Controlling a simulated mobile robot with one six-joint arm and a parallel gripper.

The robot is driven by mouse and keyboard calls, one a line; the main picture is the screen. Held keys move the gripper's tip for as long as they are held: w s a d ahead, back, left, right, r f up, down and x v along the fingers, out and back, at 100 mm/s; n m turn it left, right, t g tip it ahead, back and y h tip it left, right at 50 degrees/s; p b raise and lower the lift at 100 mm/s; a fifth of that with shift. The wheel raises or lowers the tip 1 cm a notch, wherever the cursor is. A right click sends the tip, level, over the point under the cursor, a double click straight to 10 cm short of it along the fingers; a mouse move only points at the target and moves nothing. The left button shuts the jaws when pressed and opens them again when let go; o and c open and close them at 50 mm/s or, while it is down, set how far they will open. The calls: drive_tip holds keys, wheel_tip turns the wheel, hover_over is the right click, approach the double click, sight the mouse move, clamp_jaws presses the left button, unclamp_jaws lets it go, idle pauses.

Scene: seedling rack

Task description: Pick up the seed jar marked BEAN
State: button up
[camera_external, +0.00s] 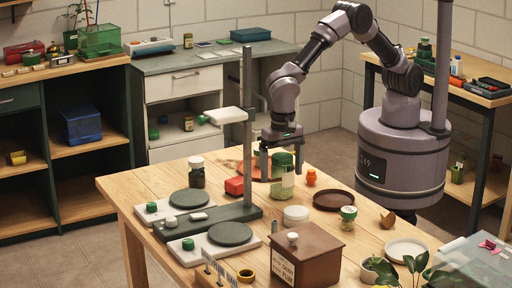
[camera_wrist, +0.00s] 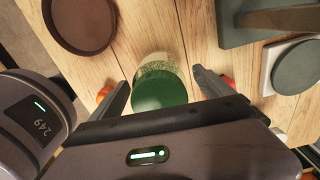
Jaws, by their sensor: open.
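A large clear jar with a green lid (camera_external: 288,181) stands on the wooden table under my gripper (camera_external: 280,160). Its label is too small to read. In the wrist view its green lid (camera_wrist: 160,92) lies between the two spread fingers of my gripper (camera_wrist: 161,90), with a gap on each side. I cannot tell how far the fingertips reach down beside it.
A brown saucer (camera_external: 334,201) and a small orange object (camera_external: 311,177) are right of the jar. A grey stand with a post (camera_external: 247,130) is to its left, with round dark pads nearby. A wooden box (camera_external: 306,262) stands at the front.

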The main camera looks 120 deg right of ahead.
drive_tip(key=shift+r, duration=0.15)
clamp_jaws()
